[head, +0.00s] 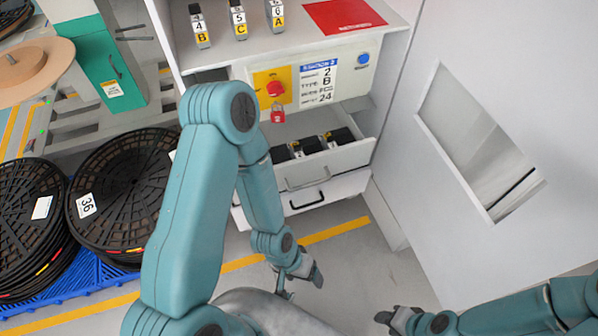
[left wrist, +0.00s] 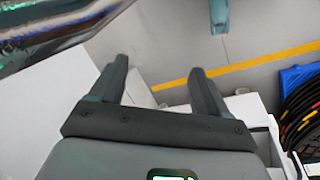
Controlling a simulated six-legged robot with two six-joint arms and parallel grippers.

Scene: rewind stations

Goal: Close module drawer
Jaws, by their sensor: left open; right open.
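The module drawer (head: 350,158) is pulled out of the white station cabinet in the head view. Several black modules (head: 312,146) sit inside it, and a handle is on its front. A second drawer front with a black handle (head: 308,200) lies just below. My left gripper (head: 299,279) is open and empty, in front of and below the drawers, apart from them. Its two spread fingers also show in the left wrist view (left wrist: 160,88). My right gripper (head: 393,319) is open at the bottom right, away from the drawers. My left arm hides part of the cabinet's left side.
The panel above holds a red knob (head: 275,88), a red padlock (head: 278,113) and a blue button (head: 363,58). Numbered modules stand on top beside a red mat (head: 344,15). Black reels (head: 122,190) sit on a blue pallet at left.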

